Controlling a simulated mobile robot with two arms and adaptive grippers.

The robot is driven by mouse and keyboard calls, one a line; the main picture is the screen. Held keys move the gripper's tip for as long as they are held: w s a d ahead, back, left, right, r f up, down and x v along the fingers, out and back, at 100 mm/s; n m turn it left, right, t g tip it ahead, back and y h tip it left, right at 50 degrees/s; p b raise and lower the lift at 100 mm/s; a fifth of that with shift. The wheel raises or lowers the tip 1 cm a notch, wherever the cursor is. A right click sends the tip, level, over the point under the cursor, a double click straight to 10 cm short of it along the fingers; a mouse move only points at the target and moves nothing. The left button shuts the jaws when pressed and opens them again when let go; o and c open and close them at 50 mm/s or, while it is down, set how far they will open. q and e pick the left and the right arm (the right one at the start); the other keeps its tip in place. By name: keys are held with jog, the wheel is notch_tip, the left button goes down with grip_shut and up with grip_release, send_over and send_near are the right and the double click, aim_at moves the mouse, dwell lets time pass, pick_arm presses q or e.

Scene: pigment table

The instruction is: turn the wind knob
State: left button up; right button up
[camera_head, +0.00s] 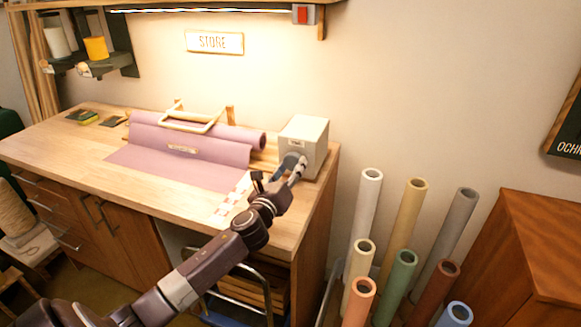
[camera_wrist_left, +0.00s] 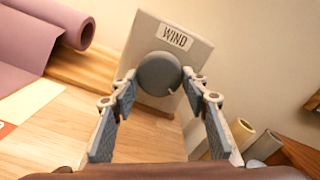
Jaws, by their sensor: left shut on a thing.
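The wind knob (camera_wrist_left: 159,71) is a round grey disc on the front of a pale box (camera_head: 306,133). The box carries a "WIND" label (camera_wrist_left: 175,38) in the left wrist view and stands at the right end of the wooden workbench. My left gripper (camera_head: 288,168) reaches the front of the box. In the left wrist view its two fingers (camera_wrist_left: 159,82) are on either side of the knob, shut on it. In the head view the gripper partly hides the knob. My right gripper is not in view.
A pink roll (camera_head: 195,133) with a sheet spread out lies on the workbench (camera_head: 75,150) left of the box. Several coloured tubes (camera_head: 404,260) stand upright right of the bench.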

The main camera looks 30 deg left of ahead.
pick_arm(q)
jog(key=n, duration=0.6)
jog(key=shift+r+n+p, duration=0.15)
jog(key=shift+n+p, duration=0.15)
jog(key=shift+p, duration=0.05)
jog(key=n+p, duration=0.1)
jog(key=n, duration=0.4)
jog(key=shift+r, duration=0.1)
jog(key=n+p, duration=0.1)
jog(key=n, duration=0.5)
jog(key=shift+r+n, duration=0.1)
jog(key=shift+n, duration=0.3)
jog(key=n+p, duration=0.1)
jog(key=n, duration=0.2)
jog(key=shift+n+p, duration=0.3)
jog(key=shift+n, duration=0.7)
jog(key=o, duration=1.2)
jog(key=shift+c, duration=0.2)
